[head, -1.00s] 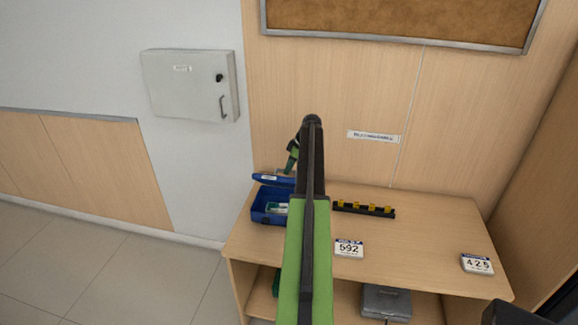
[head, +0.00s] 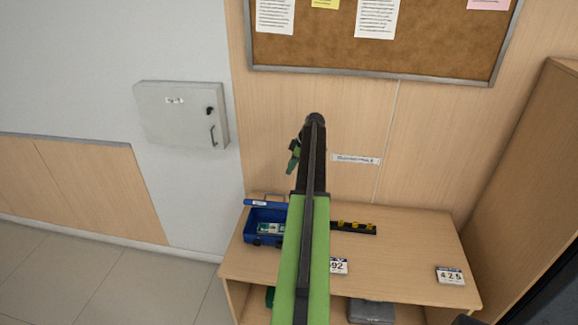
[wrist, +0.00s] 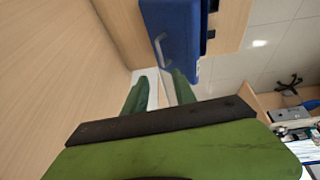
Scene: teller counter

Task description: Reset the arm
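My arm is green and black and reaches up the middle of the head view. My gripper (head: 293,160) hangs at the far end of it, small and partly behind the arm, in front of the wood wall panel above the counter. In the wrist view my gripper (wrist: 160,92) shows two green fingers with a clear gap between them and nothing held.
An open blue box (head: 251,237) sits at the counter's back left; it also shows in the wrist view (wrist: 175,30). A black rack (head: 358,229) with yellow parts and number cards (head: 449,275) lie on the counter (head: 410,250). A grey wall cabinet (head: 170,125) hangs left.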

